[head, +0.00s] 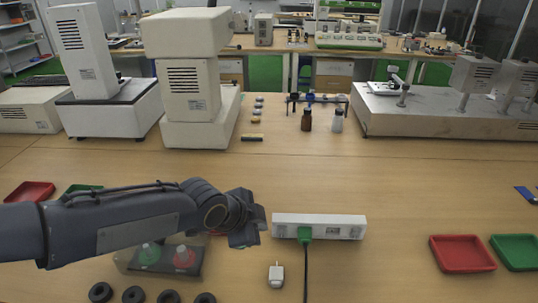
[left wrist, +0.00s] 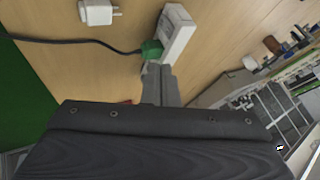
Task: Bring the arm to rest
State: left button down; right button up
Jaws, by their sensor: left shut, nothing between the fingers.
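My left arm reaches in from the left in the head view. Its gripper (head: 247,234) is above the table, just left of the white power strip (head: 340,221). In the left wrist view the fingers (left wrist: 160,84) are together with nothing between them, and their tips appear near the end of the power strip (left wrist: 180,34). I cannot tell whether they touch it. A green plug (head: 304,235) with a black cable sits in the strip; it also shows in the left wrist view (left wrist: 152,50). My right gripper is in neither view.
A white adapter (head: 276,274) lies in front of the strip. A dark holder (head: 190,262) with green and red items stands under my left forearm, with several black rings in front. Red (head: 462,253) and green (head: 517,251) trays lie at right. Large white instruments (head: 190,75) stand behind.

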pick_arm(q)
jog(key=s+a+r+n+y+p, duration=0.2)
jog(key=s+a+r+n+p, duration=0.3)
jog(key=s+a+n, duration=0.7)
jog(key=s+a+n+p, duration=0.2)
jog(key=s+a+n, duration=0.2)
jog(key=s, duration=0.5)
jog(key=shift+s+r+n+h, duration=0.25)
jog(key=shift+r+n+h, duration=0.15)
jog(key=shift+n, duration=0.8)
